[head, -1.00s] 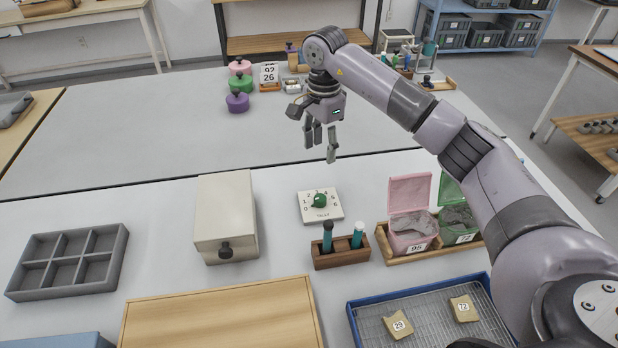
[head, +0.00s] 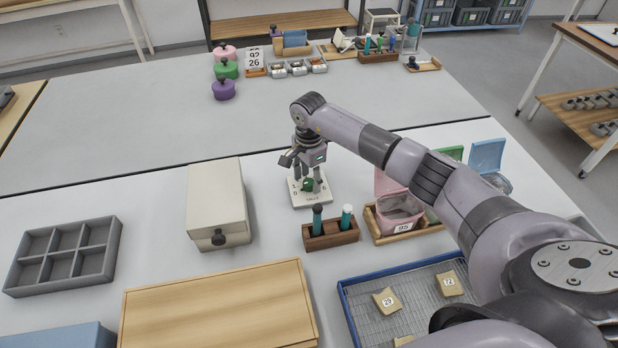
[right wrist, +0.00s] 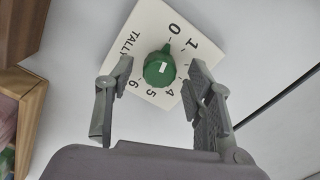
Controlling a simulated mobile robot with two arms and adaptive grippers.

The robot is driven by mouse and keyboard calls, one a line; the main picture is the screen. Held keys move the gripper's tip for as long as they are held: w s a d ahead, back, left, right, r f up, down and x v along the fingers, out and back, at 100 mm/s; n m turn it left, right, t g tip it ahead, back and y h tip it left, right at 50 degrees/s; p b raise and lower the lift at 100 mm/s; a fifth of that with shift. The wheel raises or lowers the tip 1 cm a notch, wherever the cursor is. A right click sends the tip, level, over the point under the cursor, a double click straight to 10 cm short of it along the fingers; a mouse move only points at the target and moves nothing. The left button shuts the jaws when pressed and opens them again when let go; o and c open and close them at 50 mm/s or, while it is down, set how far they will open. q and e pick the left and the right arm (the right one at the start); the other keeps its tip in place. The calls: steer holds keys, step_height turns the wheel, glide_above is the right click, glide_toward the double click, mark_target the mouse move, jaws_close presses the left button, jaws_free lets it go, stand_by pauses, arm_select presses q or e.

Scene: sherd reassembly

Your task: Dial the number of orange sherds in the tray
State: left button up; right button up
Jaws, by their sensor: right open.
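The tally dial (head: 312,199) is a white plate with numbers around a green knob (head: 308,185). The right wrist view shows the knob (right wrist: 159,68) with a small white mark; 0, 1, 4, 5 and 6 are readable on the plate (right wrist: 150,22). My right gripper (head: 307,181) is over the dial, open, one finger on each side of the knob; contact is not clear. The blue-rimmed mesh tray (head: 420,292) at the lower right holds tan sherds tagged 29 (head: 386,301) and 72 (head: 450,284), and part of another (head: 403,341). My arm hides the tray's right side. My left gripper is not in view.
A wooden rack (head: 331,235) with two tubes stands just in front of the dial. A pink bin (head: 398,205) tagged 95 is to its right. A cream box (head: 217,205), a grey compartment tray (head: 64,255) and a wooden board (head: 219,305) lie left.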

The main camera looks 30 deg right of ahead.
steer(key=shift+f, duration=0.4)
steer(key=shift+c, duration=0.4)
jaws_close()
